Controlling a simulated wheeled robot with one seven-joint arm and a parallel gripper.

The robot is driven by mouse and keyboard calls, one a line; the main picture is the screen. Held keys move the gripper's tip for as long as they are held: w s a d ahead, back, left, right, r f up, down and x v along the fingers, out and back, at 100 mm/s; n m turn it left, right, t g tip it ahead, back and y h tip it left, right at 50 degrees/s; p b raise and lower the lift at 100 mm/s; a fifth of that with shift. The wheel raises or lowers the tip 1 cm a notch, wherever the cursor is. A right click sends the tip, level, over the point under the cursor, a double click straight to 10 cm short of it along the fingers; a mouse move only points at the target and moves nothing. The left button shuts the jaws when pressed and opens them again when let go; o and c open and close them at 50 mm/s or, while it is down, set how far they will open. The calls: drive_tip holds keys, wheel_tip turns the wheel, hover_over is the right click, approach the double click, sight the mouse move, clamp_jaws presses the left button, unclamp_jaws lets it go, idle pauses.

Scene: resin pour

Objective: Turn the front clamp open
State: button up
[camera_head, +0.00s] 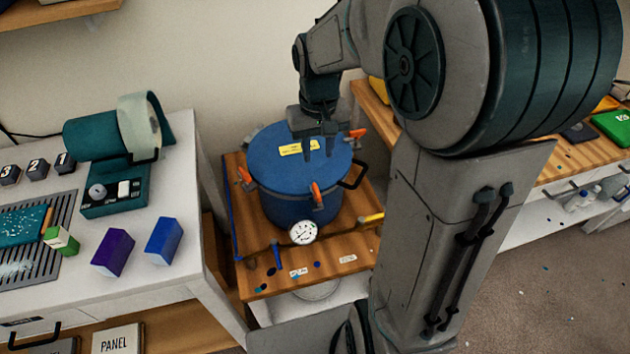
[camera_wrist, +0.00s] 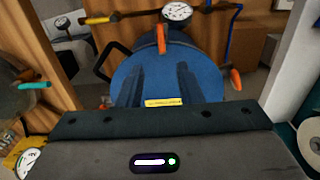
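The blue pressure pot (camera_head: 290,205) stands on a wooden bench top with its round lid (camera_head: 275,150) on. The front clamp (camera_head: 316,194) has an orange handle at the lid's near rim, above the gauge; it also shows in the wrist view (camera_wrist: 161,39), pointing roughly outward from the rim. My gripper (camera_head: 319,148) is above the lid, pointing down, with its fingers apart and nothing between them. In the wrist view my gripper (camera_wrist: 159,84) spans the lid, and the front clamp is beyond its fingertips. I cannot tell the exact height of the fingertips over the lid.
More orange clamps sit at the lid's left (camera_head: 244,175) and far right (camera_head: 357,133). A black side handle (camera_head: 355,177) sticks out at right. A round gauge (camera_head: 303,232) and pipe lie in front. A white table (camera_head: 65,295) with blocks stands left.

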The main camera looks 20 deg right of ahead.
sight(316, 190)
wheel_tip(316, 190, down, 12)
drive_tip(key=shift+a+f, duration=0.1)
drive_tip(key=shift+f, duration=0.1)
clamp_jaws()
drive_tip(key=shift+a, duration=0.15)
